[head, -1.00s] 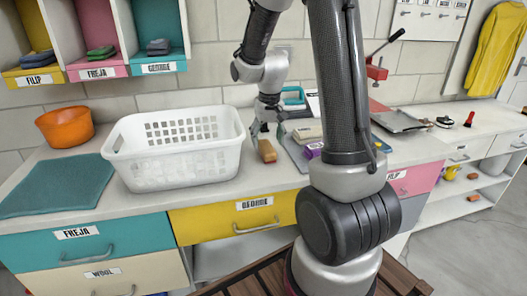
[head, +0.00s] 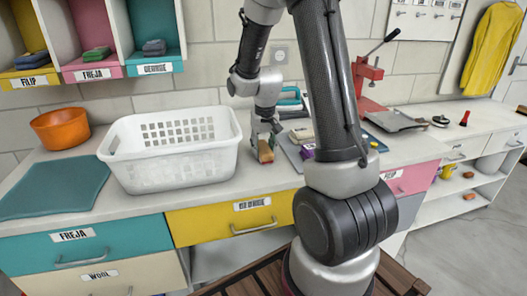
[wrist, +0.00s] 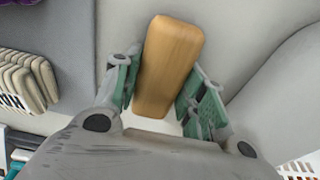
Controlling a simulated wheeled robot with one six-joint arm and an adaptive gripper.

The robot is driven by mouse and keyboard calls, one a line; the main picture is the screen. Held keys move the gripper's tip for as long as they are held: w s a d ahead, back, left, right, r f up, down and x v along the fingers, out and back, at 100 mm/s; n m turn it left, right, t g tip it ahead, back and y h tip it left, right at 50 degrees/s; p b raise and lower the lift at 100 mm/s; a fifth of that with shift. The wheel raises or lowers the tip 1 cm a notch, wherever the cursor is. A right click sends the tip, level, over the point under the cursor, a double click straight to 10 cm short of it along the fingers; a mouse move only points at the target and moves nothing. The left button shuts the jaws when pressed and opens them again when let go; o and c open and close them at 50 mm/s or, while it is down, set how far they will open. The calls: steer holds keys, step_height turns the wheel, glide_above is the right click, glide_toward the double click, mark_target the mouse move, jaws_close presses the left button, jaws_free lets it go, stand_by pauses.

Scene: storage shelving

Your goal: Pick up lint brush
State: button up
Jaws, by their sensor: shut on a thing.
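The lint brush shows a wooden back (wrist: 168,65) between my gripper's two green-padded fingers (wrist: 160,90) in the wrist view. In the head view my gripper (head: 264,140) points down over the counter, just right of the white basket, and is shut on the lint brush (head: 266,151). The brush's wooden side and a darker edge show there. Its underside is mostly hidden, and I cannot tell whether it is clear of the counter.
The white laundry basket (head: 172,170) stands close on the left, with an orange bowl (head: 61,127) and teal mat (head: 55,187) beyond. A grey tray (head: 287,146) with stacked items lies right. A red press (head: 368,80) stands farther right.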

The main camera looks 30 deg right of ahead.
mark_target(263, 146)
steer(key=shift+r, duration=0.1)
step_height(263, 146, up, 10)
steer(key=shift+f, duration=0.1)
steer(key=o, duration=0.5)
steer(key=c, duration=0.3)
steer(key=shift+c, duration=0.2)
